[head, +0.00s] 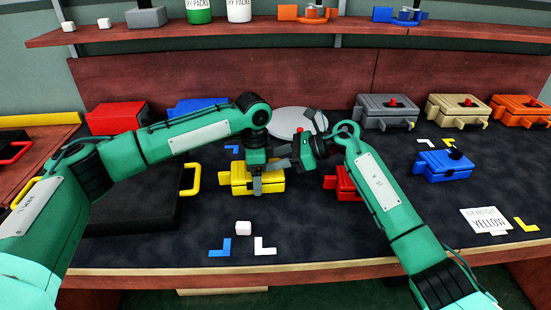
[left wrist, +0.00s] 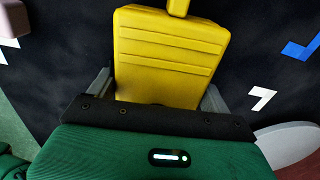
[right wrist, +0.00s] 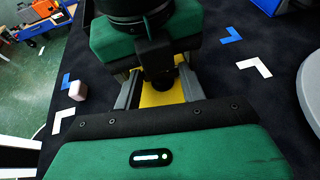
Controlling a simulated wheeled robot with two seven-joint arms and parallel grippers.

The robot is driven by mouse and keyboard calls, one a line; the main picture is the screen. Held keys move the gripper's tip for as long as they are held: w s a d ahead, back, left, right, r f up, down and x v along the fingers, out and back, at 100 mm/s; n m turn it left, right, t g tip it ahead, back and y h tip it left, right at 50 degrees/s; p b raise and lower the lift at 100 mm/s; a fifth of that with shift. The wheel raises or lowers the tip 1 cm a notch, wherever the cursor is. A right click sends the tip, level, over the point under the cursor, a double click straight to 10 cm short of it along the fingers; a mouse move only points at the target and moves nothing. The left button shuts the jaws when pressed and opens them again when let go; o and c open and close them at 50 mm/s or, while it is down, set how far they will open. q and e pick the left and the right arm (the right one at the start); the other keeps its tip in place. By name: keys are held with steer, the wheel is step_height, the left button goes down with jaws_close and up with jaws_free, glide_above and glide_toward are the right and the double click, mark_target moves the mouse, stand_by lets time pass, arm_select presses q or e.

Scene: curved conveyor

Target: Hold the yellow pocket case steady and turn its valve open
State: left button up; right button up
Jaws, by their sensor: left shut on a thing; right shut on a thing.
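The yellow pocket case (head: 239,181) lies on the dark mat, left of the middle in the head view. It also shows in the left wrist view (left wrist: 165,60), with one grey finger at each side. My left gripper (head: 258,184) is shut on the case from above. My right gripper (head: 277,163) is at the case's top right in the head view. In the right wrist view its fingers are on both sides of a dark round valve knob (right wrist: 160,78) over the yellow case, shut on it. My grippers hide much of the valve, and its turn angle cannot be told.
A red case (head: 344,184) is partly behind my right arm. A blue case (head: 443,166) and a card reading YELLOW (head: 486,221) are at right. Grey, tan and orange cases stand behind. A white cube (head: 243,227) and corner marks lie in front. A round grey plate (head: 297,121) is behind.

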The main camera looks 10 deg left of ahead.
steer(key=shift+m+t, duration=0.4)
steer(key=o, duration=1)
steer(key=shift+s, duration=0.1)
steer(key=shift+d, duration=0.1)
steer(key=v, duration=1.2)
steer(key=shift+f, duration=0.15)
